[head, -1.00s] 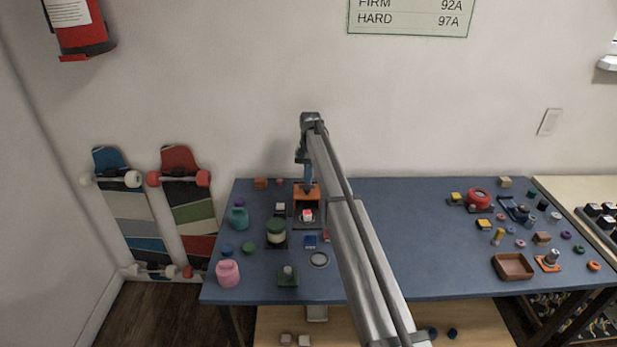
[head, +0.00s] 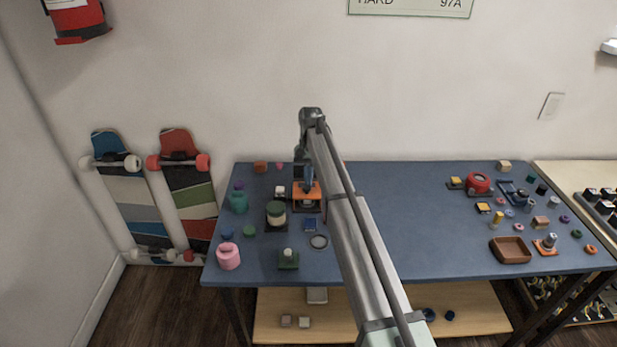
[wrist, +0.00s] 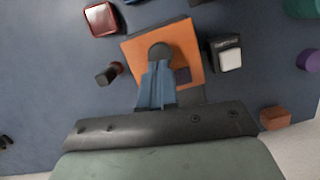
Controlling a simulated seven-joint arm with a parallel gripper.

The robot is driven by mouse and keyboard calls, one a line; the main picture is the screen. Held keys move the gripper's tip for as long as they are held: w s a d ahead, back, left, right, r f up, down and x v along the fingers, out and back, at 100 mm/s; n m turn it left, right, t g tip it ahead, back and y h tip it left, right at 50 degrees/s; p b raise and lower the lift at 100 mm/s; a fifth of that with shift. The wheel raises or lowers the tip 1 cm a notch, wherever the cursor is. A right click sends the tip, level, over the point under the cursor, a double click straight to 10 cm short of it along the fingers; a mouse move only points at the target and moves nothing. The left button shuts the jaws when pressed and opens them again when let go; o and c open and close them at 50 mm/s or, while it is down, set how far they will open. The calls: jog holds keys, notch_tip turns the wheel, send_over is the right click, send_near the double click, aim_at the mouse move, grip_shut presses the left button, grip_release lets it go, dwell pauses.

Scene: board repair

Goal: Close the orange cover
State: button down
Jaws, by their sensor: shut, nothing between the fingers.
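The orange cover (head: 314,198) lies over a dark box (head: 307,208) at the back left of the blue table. In the wrist view the orange cover (wrist: 185,40) is a broad, square plate with a small dark square on it. My gripper (head: 307,187) is shut and empty, pointing down over the cover. In the wrist view my gripper (wrist: 160,52) overlaps the middle of the plate; I cannot tell whether it touches. The inside of the box is hidden, and I cannot tell whether the cover is fully down.
A black-and-white block (wrist: 228,55) is close beside the cover, and a small dark knob (wrist: 108,74) is on its other side. The table's middle (head: 410,220) is clear beyond my arm.

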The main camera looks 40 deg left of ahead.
jog(key=shift+w+a, duration=0.35)
jog(key=shift+w, duration=0.1)
jog(key=w+a+v, duration=0.1)
jog(key=a+v, duration=0.1)
jog(key=v, duration=0.9)
jog(key=s+d+f+n+t+y, duration=0.1)
jog(key=s+d, duration=0.5)
jog(key=w+a+f+n+y, duration=0.1)
jog(key=a+f+n, duration=0.1)
jog(key=f, duration=0.1)
jog(key=a+f+n+t+y, duration=0.1)
jog(key=a+f+n+y, duration=0.1)
jog(key=f, duration=0.1)
jog(key=w+a+f+n+t+y, duration=0.1)
jog(key=a+f+n, duration=0.1)
jog(key=a+f, duration=0.1)
jog(key=shift+w+f, duration=0.2)
jog(key=shift+w, duration=0.15)
jog(key=d, duration=0.1)
jog(key=s+d, duration=0.1)
jog(key=shift+d+f, duration=0.1)
jog(key=shift+d, duration=0.3)
jog(key=shift+s+d+f, duration=0.15)
jog(key=shift+s+d, duration=0.05)
jog(key=shift+d, duration=0.4)
